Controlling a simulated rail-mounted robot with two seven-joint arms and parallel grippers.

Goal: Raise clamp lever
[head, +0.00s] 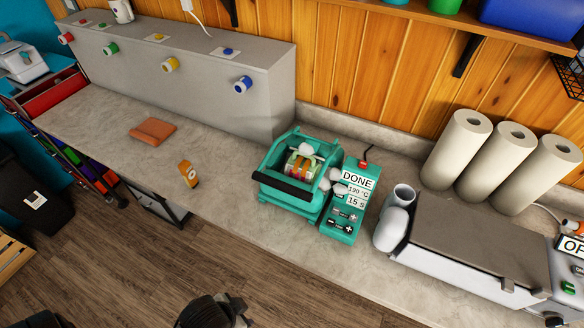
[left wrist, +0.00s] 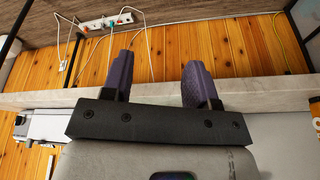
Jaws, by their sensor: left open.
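A teal mug press (head: 268,162) stands on the counter with a mug with coloured stripes (head: 301,166) inside it. Its black clamp lever (head: 284,189) lies low across the front of the press. The attached control box (head: 344,212) has a display reading DONE, 190 °C and 15 s. My left gripper (left wrist: 160,64) is open and empty in the left wrist view, with nothing between its dark fingers. The press is not seen in that view. I cannot place my left gripper surely in the head view. My right gripper is not in view.
A white machine with a flat dark top (head: 478,240) stands right of the press, with a white mug (head: 404,197) beside it. Several pale rolls (head: 457,147) stand behind. Counter between pad and press is mostly clear.

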